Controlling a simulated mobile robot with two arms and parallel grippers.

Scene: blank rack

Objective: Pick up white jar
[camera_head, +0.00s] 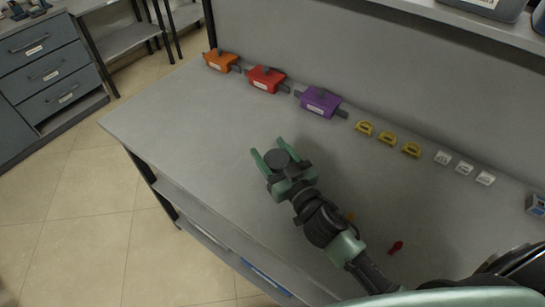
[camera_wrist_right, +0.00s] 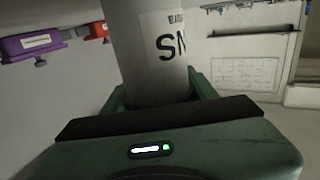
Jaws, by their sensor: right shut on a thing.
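My right gripper (camera_head: 272,154) is shut on the white jar, above the grey bench in the head view. In the right wrist view the jar (camera_wrist_right: 140,60) is a pale grey-white cylinder with a white label and black letters, between the green fingers of the gripper (camera_wrist_right: 160,92). The jar's far end runs out of that picture. I cannot tell whether its base touches the bench. My left gripper is not in view.
A small red item (camera_head: 396,247) lies by my right arm. The bench's left part is clear.

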